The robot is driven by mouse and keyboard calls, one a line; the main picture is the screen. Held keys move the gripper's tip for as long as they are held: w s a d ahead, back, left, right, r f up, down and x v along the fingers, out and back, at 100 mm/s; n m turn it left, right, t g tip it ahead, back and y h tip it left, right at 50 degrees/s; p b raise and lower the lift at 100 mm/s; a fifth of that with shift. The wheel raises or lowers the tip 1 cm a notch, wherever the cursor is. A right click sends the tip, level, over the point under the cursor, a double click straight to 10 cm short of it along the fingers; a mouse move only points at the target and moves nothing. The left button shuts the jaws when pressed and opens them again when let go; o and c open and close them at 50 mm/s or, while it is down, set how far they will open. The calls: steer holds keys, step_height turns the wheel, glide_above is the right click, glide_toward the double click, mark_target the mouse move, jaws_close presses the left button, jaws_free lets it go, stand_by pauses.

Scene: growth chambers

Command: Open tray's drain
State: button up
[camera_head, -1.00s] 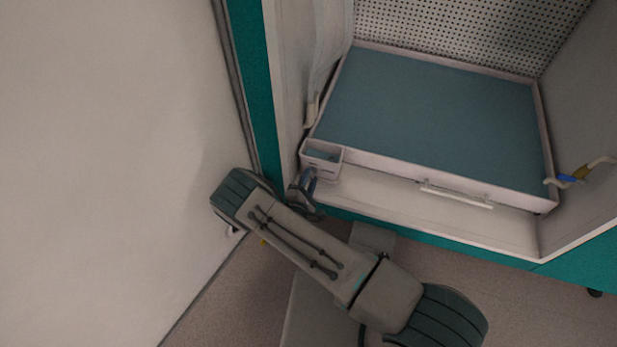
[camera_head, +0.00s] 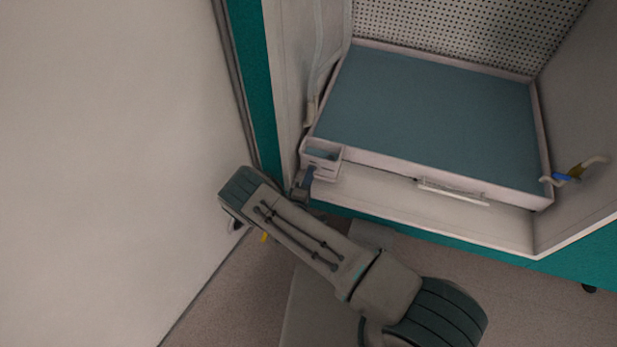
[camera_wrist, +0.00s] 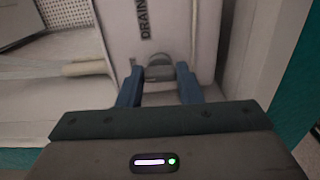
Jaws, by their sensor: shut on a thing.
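The tray (camera_head: 445,177) is shallow and white-rimmed with blue-green liquid or lining, inside the open chamber. A small white drain box (camera_head: 322,172) sits at its front left corner. In the wrist view the box front (camera_wrist: 178,30) carries the word DRAIN, with a rounded grey drain knob (camera_wrist: 160,73) below the lettering. My gripper (camera_wrist: 160,80) has its blue fingers on either side of the knob, shut on it. In the head view my gripper (camera_head: 307,180) is at the lower part of the drain box, partly hidden by my arm.
A pale hose (camera_head: 312,105) runs down the chamber's left wall. A white handle (camera_head: 453,192) is on the tray's front. A pipe with a blue and yellow valve (camera_head: 562,177) juts from the right wall. A large white panel (camera_head: 110,150) stands close on the left.

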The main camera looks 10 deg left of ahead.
stand_by(0.3)
steer(key=o, duration=1)
steer(key=shift+s, duration=0.1)
steer(key=s+p, duration=0.1)
steer(key=s, duration=0.3)
steer(key=s+a, duration=0.1)
steer(key=s, duration=0.4)
steer(key=s+a+p, duration=0.1)
steer(key=s, duration=0.3)
steer(key=shift+s+p, duration=0.25)
steer(key=shift+p, duration=0.1)
